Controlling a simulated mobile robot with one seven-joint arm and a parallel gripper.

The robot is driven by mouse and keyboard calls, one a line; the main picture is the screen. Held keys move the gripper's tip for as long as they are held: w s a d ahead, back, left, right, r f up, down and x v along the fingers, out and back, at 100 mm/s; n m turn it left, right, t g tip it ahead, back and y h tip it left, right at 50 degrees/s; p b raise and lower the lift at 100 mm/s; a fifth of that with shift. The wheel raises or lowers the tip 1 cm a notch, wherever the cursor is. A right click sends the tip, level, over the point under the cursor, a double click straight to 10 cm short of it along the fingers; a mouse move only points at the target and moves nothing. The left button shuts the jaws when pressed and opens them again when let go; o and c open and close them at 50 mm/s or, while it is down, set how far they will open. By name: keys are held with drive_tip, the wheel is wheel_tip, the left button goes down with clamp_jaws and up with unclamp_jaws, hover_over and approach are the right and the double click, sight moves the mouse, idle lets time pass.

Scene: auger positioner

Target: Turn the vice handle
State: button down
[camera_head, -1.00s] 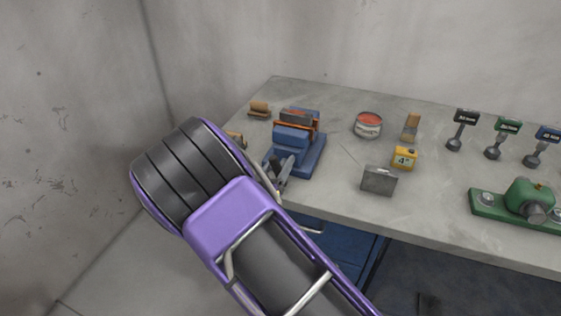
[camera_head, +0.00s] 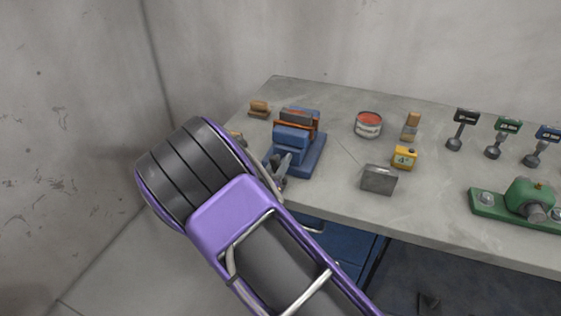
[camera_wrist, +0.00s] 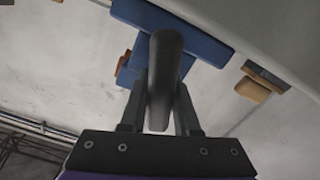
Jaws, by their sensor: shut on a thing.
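The blue vice (camera_head: 294,142) stands at the left front of the grey bench, with an orange-brown piece (camera_head: 303,128) between its jaws. In the wrist view the vice (camera_wrist: 190,32) is behind my fingers. My gripper (camera_head: 280,168) is at the near end of the vice, at the bench's front edge. In the wrist view my gripper (camera_wrist: 160,105) has its two fingers on either side of a dark grey bar, the vice handle (camera_wrist: 163,65), and is shut on it. The far end of the handle is hard to make out.
A grey metal block (camera_head: 379,180), a yellow box marked 4 (camera_head: 404,157) and a round tin (camera_head: 368,124) stand right of the vice. A green machine (camera_head: 526,200) is at the far right. Wooden pieces (camera_head: 259,109) lie behind the vice. Blue drawers (camera_head: 335,245) are below the bench.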

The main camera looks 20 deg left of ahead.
drive_tip(key=shift+f, duration=0.1)
drive_tip(key=m+b, duration=0.1)
drive_tip(key=b, duration=0.1)
drive_tip(key=m+b, duration=0.2)
drive_tip(key=b, duration=0.1)
drive_tip(key=shift+d+f+m, duration=0.2)
drive_tip(key=shift+m, duration=0.1)
drive_tip(key=m+b, duration=0.1)
drive_tip(key=b, duration=0.1)
drive_tip(key=m+b, duration=0.2)
drive_tip(key=shift+d+m, duration=0.2)
drive_tip(key=shift+m, duration=0.1)
drive_tip(key=m+b, duration=0.1)
drive_tip(key=m, duration=0.2)
drive_tip(key=shift+d+r, duration=0.15)
drive_tip(key=shift+s+m, duration=0.1)
drive_tip(key=shift+m, duration=1.6)
drive_tip(key=shift+d, duration=0.1)
drive_tip(key=c, duration=0.6)
unclamp_jaws()
drive_tip(key=shift+c, duration=0.2)
